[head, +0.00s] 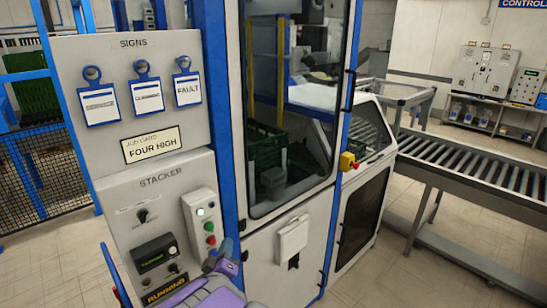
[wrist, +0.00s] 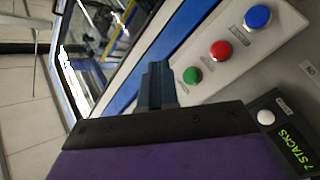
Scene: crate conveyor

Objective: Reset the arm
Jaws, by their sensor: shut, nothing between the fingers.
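My gripper (head: 222,256) is low in the head view, in front of the stacker panel (head: 125,190). In the wrist view its dark fingers (wrist: 157,85) are together with nothing between them. They point towards the button box (wrist: 235,50), beside the green button (wrist: 192,75). I cannot tell whether they touch the box. A red button (wrist: 219,50) and a blue button (wrist: 257,17) are farther right on it.
Three hanging signs (head: 141,90) and a card reading FOUR HIGH (head: 152,145) are above the panel. A glazed cabinet (head: 232,100) stands right of it. A roller conveyor (head: 480,165) is at the right. A small display (wrist: 292,143) reads 7 STACKS. Open floor (head: 395,275) shows at lower right.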

